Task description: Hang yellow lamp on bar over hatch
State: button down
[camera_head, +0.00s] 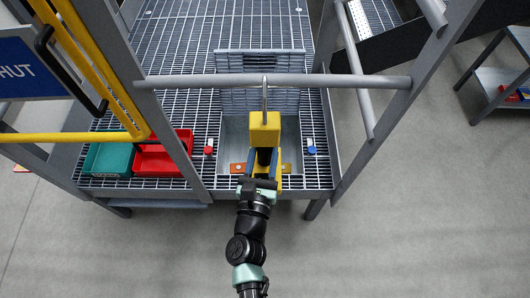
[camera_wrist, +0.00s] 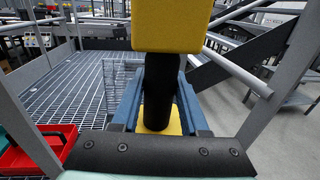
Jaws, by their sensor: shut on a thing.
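The yellow lamp (camera_head: 265,130) is upright in my gripper (camera_head: 262,172). Its thin metal hook (camera_head: 264,98) rises from its top and overlaps the grey bar (camera_head: 215,81) in the head view; I cannot tell whether it rests on it. The hatch (camera_head: 232,132) is an open square opening in the grating below the bar, partly hidden by the lamp, with its slatted lid raised behind. In the wrist view, my gripper's blue fingers (camera_wrist: 158,105) are shut around the lamp's black handle (camera_wrist: 158,85), with yellow parts above and below. The hook is out of that view.
A green bin (camera_head: 107,160) and a red bin (camera_head: 160,158) stand on the grating to the left. A red-and-white item (camera_head: 208,147) and a blue-and-white item (camera_head: 311,147) flank the hatch. Grey posts and a yellow gate (camera_head: 95,60) frame the space.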

jog(key=w+f+b, duration=0.3)
jog(key=w+b, duration=0.1)
jog(key=w, duration=0.2)
jog(key=shift+w+f, duration=0.15)
jog(key=shift+f, duration=0.2)
dwell(0.5)
dwell(0.4)
jog(key=shift+c, duration=2)
grip_release()
jog(key=shift+o, duration=0.3)
jog(key=shift+f, duration=0.2)
jog(key=s, duration=0.4)
jog(key=s+a+b, duration=0.1)
jog(key=s, duration=0.3)
jog(key=s+a+b, duration=0.1)
jog(key=s, duration=0.4)
jog(key=shift+r, duration=0.15)
